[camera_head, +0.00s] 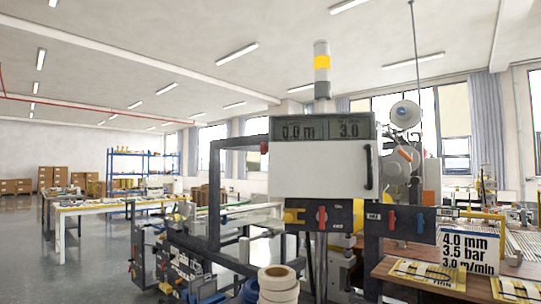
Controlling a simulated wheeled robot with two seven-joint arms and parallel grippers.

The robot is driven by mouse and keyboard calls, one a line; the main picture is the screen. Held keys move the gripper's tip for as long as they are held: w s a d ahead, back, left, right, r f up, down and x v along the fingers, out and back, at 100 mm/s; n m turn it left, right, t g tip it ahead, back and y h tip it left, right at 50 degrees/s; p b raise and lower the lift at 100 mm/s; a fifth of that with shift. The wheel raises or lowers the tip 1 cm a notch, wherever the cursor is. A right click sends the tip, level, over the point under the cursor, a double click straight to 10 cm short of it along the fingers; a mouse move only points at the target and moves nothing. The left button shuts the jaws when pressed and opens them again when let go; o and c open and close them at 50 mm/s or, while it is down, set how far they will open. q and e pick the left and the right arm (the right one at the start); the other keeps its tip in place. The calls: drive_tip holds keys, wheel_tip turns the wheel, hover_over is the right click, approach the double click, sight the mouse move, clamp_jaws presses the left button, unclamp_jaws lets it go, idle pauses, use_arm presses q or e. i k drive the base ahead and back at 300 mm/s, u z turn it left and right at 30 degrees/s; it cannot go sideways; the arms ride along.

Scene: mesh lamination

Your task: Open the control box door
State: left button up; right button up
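The control box door (318,172) is a white panel on the machine ahead of me, right of the picture's middle. It looks shut and sits flat below a grey display panel (322,127) reading 0.0 m and 3.0. A dark vertical handle (368,167) is on the door's right side. The hinges are too small to make out. Neither of my grippers shows in the head view.
White rolls (278,284) stand in front. A wooden table (430,272) with a sign (469,252) is at right. Open floor (100,262) lies left.

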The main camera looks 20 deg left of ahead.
sight(340, 170)
drive_tip(key=u, duration=0.35)
drive_tip(key=k, duration=1.05)
drive_tip(key=z, duration=1.1)
drive_tip(key=i, duration=0.8)
drive_tip(key=u, duration=0.5)
drive_tip(key=i, duration=0.7)
drive_tip(key=u, duration=0.8)
